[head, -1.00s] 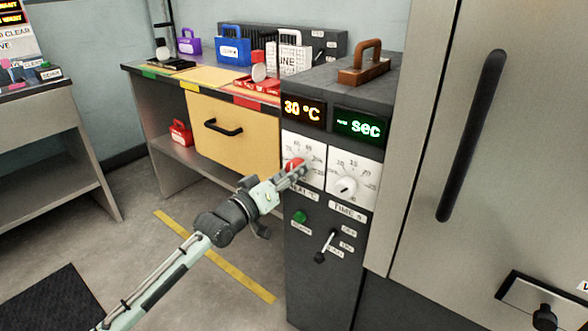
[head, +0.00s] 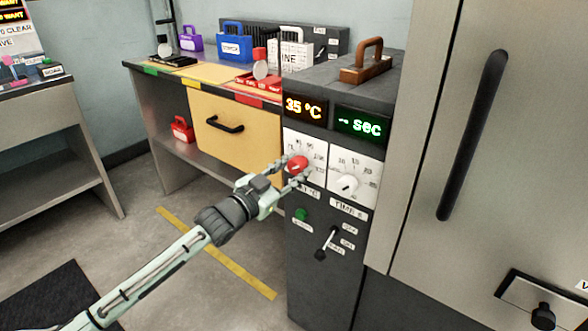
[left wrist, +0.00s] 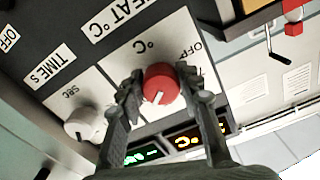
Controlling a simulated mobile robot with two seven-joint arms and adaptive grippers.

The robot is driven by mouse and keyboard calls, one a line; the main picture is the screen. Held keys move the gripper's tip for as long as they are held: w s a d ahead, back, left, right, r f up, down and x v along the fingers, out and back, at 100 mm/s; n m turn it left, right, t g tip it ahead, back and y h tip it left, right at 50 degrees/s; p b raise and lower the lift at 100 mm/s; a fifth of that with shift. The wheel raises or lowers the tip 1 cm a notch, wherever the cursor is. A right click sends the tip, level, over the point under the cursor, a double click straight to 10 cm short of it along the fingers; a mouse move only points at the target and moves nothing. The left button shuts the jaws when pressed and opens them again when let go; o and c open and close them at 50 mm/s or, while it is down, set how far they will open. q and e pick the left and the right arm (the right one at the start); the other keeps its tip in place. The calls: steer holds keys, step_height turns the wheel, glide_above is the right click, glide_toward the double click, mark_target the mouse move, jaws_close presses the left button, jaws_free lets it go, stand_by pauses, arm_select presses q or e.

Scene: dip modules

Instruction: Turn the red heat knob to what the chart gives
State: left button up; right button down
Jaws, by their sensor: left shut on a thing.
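The red heat knob (head: 298,163) sits on a white dial plate on the dark machine's front. My left gripper (head: 294,173) is shut on it. In the left wrist view the red knob (left wrist: 161,84) sits between the two fingers of my left gripper (left wrist: 162,88), its white pointer mark showing. The orange display (head: 304,108) above the dial reads 35 °C. Parts of the dial numbers are covered by the fingers. My right gripper is not in view. No heat chart can be made out in these views.
A white time knob (head: 347,184) sits right of the red one, under a green "sec" display (head: 360,124). Below are a green button (head: 300,214) and a lever (head: 327,243). A tall steel door stands close on the right. A bench with coloured boxes is behind.

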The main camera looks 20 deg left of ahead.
arm_select(q)
steer(key=shift+m, duration=0.6)
steer(key=o, duration=1.2)
steer(key=shift+c, duration=0.2)
steer(key=v, duration=1.2)
steer(key=shift+r, duration=0.1)
